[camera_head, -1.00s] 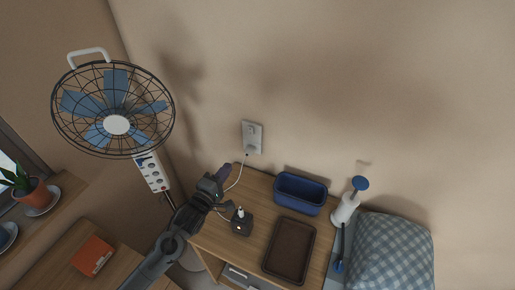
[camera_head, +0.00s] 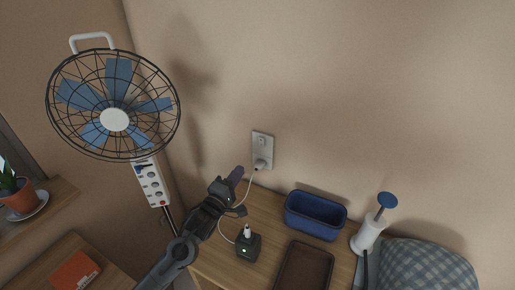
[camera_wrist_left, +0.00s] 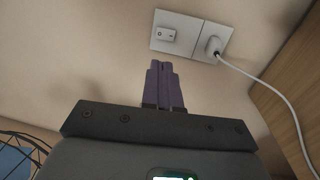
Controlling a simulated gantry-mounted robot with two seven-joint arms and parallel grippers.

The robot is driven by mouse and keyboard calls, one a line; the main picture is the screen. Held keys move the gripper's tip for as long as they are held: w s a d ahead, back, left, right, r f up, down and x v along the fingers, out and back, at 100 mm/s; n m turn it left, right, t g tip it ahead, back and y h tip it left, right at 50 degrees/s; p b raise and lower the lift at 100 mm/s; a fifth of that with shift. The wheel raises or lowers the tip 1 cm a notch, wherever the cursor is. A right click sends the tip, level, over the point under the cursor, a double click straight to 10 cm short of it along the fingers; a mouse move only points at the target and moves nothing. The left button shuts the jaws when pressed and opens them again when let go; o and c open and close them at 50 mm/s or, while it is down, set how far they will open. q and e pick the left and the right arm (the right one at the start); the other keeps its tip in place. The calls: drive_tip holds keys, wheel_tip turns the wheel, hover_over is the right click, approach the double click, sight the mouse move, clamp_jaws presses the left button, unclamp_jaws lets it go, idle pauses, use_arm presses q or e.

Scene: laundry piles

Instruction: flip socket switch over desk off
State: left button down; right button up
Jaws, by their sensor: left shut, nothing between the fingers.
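The white wall socket (camera_head: 262,150) is on the wall above the back of the desk (camera_head: 206,262). In the left wrist view the socket plate (camera_wrist_left: 190,36) shows a rocker switch (camera_wrist_left: 165,34) on its left half and a white plug (camera_wrist_left: 213,46) with a cable on its right half. My left gripper (camera_head: 237,173) is just below and left of the socket, apart from it. Its purple fingers (camera_wrist_left: 165,82) are shut with nothing between them and point toward the switch from below. My right gripper is not in view.
A blue bin (camera_head: 316,214), a dark tray (camera_head: 304,268) and a small black device (camera_head: 247,246) with a cable stand on the desk. The wall around the socket is bare.

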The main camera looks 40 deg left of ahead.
sight(261, 140)
use_arm(q)
drive_tip(key=b+x, duration=0.2)
drive_tip(key=x, duration=1.2)
idle(0.4)
